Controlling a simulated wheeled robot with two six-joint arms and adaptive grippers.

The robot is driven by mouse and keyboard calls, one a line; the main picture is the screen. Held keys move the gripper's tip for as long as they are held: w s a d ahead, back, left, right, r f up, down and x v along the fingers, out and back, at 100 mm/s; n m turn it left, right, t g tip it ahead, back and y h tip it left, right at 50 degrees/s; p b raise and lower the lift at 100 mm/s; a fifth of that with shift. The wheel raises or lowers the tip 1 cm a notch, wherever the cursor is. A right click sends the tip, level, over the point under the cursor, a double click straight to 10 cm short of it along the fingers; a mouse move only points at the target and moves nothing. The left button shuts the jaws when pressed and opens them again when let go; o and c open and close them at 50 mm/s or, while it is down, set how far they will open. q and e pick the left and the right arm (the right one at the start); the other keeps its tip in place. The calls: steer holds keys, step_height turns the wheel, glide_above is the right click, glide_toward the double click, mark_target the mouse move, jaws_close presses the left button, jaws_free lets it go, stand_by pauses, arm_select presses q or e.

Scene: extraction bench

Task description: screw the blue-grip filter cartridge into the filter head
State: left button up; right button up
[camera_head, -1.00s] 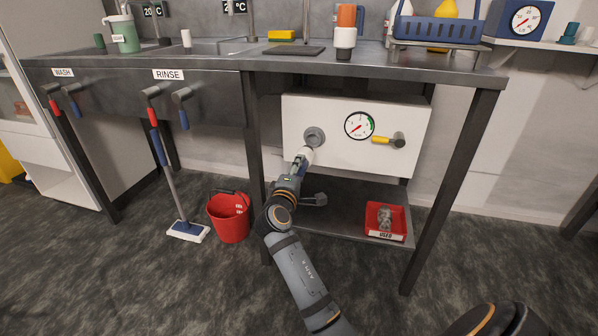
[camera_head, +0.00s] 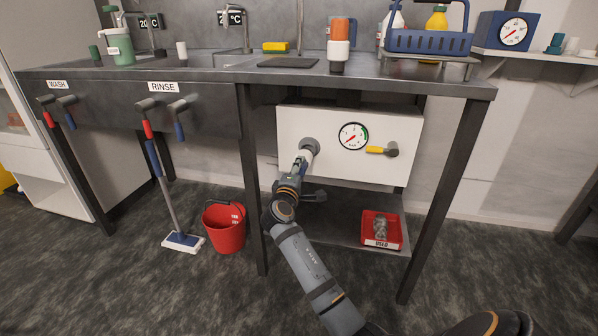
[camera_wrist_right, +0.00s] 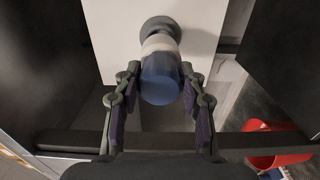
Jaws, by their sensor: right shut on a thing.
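The filter head (camera_head: 310,146) is a grey round fitting on the left of the white panel (camera_head: 347,172); it also shows at the top of the right wrist view (camera_wrist_right: 158,24). The filter cartridge has a blue grip (camera_wrist_right: 160,82) and a white end (camera_wrist_right: 160,43). My right gripper (camera_wrist_right: 160,76) is shut around the blue grip, one finger on each side. The cartridge's white end points at the filter head and appears to meet it, roughly in line. I cannot tell whether threads are engaged. In the head view my right gripper (camera_head: 301,166) is just below the filter head. My left gripper is out of view.
A gauge (camera_head: 353,136) and a yellow-handled valve (camera_head: 383,150) sit right of the filter head. A red USED tray (camera_head: 381,243) stands on the lower shelf (camera_head: 345,228). A red bucket (camera_head: 224,228) and a mop (camera_head: 172,205) stand left. The bench leg (camera_head: 253,190) is close beside my right arm.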

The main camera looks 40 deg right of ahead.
mark_target(306, 152)
steer(key=shift+r+p, duration=0.1)
steer(key=shift+p, duration=0.5)
stand_by(1.1)
steer(key=shift+x, duration=1.75)
steer(key=f+m+b, duration=0.1)
steer(key=m+b, duration=0.2)
steer(key=b, duration=0.1)
steer(key=shift+f+b, duration=0.15)
steer(key=shift+b, duration=0.15)
steer(key=m+b, duration=0.4)
steer(key=m, duration=0.1)
steer(key=shift+r+b, duration=0.25)
steer(key=shift+b, duration=0.1)
steer(key=shift+r+m, duration=0.2)
steer(key=shift+m, duration=0.4)
steer(key=shift+r, duration=0.2)
steer(key=o, duration=1.4)
steer(key=shift+c, duration=0.2)
